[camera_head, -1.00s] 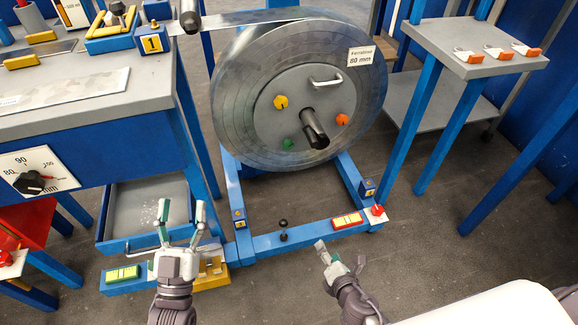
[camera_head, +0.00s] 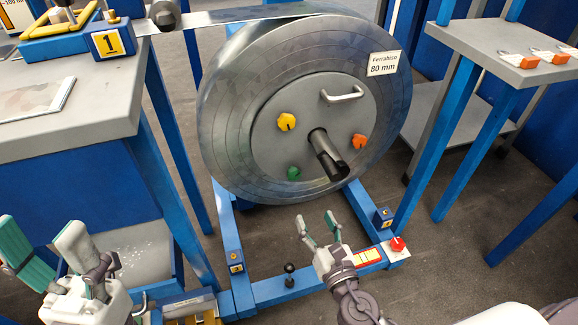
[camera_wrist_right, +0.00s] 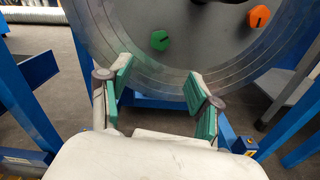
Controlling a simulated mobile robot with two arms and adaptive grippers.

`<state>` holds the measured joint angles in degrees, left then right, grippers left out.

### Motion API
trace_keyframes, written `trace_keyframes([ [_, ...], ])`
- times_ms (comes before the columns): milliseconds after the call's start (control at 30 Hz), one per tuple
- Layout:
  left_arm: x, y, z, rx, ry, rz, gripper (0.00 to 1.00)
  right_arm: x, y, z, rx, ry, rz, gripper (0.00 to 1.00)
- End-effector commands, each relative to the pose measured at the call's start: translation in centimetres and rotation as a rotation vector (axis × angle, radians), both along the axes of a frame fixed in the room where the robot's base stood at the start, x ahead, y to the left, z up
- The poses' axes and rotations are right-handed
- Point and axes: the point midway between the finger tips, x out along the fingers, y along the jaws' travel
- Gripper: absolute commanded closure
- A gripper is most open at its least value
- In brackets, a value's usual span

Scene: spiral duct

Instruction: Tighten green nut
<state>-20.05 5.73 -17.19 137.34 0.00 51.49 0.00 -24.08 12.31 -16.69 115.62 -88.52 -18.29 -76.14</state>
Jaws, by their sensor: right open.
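The green nut (camera_head: 293,173) sits on the lower left of the grey hub plate of a large coil reel (camera_head: 225,120). It also shows in the right wrist view (camera_wrist_right: 159,40), above and beyond the fingers. My right gripper (camera_head: 317,220) is open and empty, below the nut and slightly right of it, apart from it. Its green-padded fingers show spread in the wrist view (camera_wrist_right: 160,78). My left gripper (camera_head: 45,250) is at the lower left with its fingers apart, nothing visible between them, away from the reel.
A yellow nut (camera_head: 287,122), an orange nut (camera_head: 360,141), a handle (camera_head: 342,96) and a dark protruding shaft (camera_head: 328,155) share the hub plate. The blue reel frame (camera_head: 265,292) carries a red button (camera_head: 397,244). A workbench (camera_head: 90,110) stands left, a small table (camera_head: 500,55) right.

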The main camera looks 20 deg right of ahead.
Motion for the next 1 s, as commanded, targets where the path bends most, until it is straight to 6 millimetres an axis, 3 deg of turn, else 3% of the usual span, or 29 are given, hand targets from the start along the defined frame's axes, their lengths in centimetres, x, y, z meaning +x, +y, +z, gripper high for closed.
trace_keyframes([
  [267,-0.2,0.0,0.6,-0.002,-0.005,0.0,0.37,2.5,0.1,0.3,-0.003,-0.006,0.0,0.37],
  [700,-0.1,0.0,1.0,-0.001,-0.004,0.0,0.37,11.4,0.4,0.1,-0.003,-0.004,0.001,0.37],
  [1000,-0.1,0.0,0.8,-0.001,-0.003,-0.001,0.37,13.7,0.5,0.0,-0.002,-0.002,0.001,0.37],
])
